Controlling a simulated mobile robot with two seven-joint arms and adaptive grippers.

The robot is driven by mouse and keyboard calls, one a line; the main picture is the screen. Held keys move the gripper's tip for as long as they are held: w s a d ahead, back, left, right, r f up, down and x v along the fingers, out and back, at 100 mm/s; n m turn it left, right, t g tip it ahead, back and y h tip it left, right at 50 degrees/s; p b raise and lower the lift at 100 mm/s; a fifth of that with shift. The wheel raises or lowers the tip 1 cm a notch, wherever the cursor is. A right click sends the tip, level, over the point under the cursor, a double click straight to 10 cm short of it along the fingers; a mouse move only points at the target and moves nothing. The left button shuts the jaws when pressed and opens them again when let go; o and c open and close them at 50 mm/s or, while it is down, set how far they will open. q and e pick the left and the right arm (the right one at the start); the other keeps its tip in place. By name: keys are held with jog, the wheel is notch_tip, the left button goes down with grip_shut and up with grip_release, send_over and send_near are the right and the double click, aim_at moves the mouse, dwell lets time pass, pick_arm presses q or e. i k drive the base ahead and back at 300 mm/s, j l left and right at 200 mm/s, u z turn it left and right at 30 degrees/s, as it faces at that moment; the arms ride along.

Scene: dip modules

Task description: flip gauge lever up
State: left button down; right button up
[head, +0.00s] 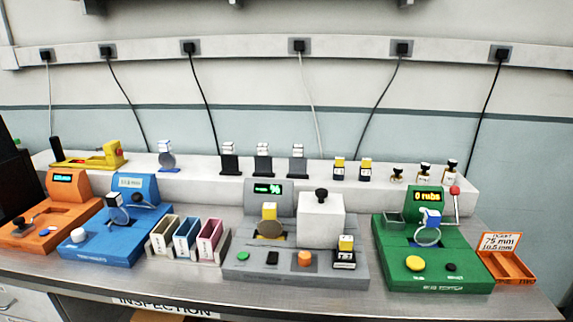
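A blue station (104,240) stands left of centre on the bench. Its small display (130,183) carries a reading in mm, so it looks like the gauge. A dark lever-like part with a black knob (137,198) lies low across its front, close to the foot of the display. A round disc with a white-and-black block on top (115,206) stands upright on the station beside it. A white round button (78,235) sits at its front left. Neither of my grippers shows in the head view.
An orange station (50,225) stands left of the blue one. Three small bins (186,240), a grey station (295,265) and a green station (435,265) with a red-balled lever (455,190) stand to the right. A white shelf (200,175) behind holds several stamps and a yellow tool.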

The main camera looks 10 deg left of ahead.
aim_at(137, 198)
jog(key=u, duration=1.25)
